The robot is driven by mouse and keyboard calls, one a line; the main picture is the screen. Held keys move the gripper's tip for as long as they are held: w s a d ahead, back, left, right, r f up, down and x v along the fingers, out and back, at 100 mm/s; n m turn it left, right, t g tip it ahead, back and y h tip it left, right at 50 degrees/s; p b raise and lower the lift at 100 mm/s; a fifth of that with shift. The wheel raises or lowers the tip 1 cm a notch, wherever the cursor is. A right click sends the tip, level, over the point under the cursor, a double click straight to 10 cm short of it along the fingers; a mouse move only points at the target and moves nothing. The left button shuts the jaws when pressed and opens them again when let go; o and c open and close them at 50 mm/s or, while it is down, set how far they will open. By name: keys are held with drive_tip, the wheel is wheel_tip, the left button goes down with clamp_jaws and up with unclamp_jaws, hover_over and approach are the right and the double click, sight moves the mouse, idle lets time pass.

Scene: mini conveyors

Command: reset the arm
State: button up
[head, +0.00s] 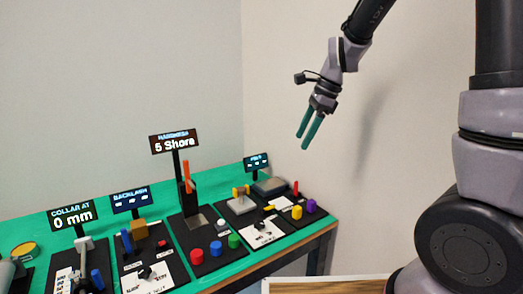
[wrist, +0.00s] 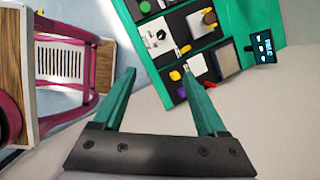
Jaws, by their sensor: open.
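My gripper (head: 307,130) is raised in the air at the upper right of the head view, above and to the right of the green table. Its two teal fingers point down and to the left, apart, with nothing between them. In the wrist view the gripper (wrist: 158,98) shows both teal fingers spread and empty. The stations on the table are well below and apart from it.
A chair-like magenta frame (wrist: 95,85) shows in the wrist view. Air around the gripper is clear.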

drive_tip(key=s+d+r+n+t+h, duration=0.2)
drive_tip(key=s+d+r+n+t, duration=0.4)
drive_tip(key=s+d+r+n, duration=0.7)
drive_tip(key=s, duration=0.2)
drive_tip(key=shift+s, duration=0.35)
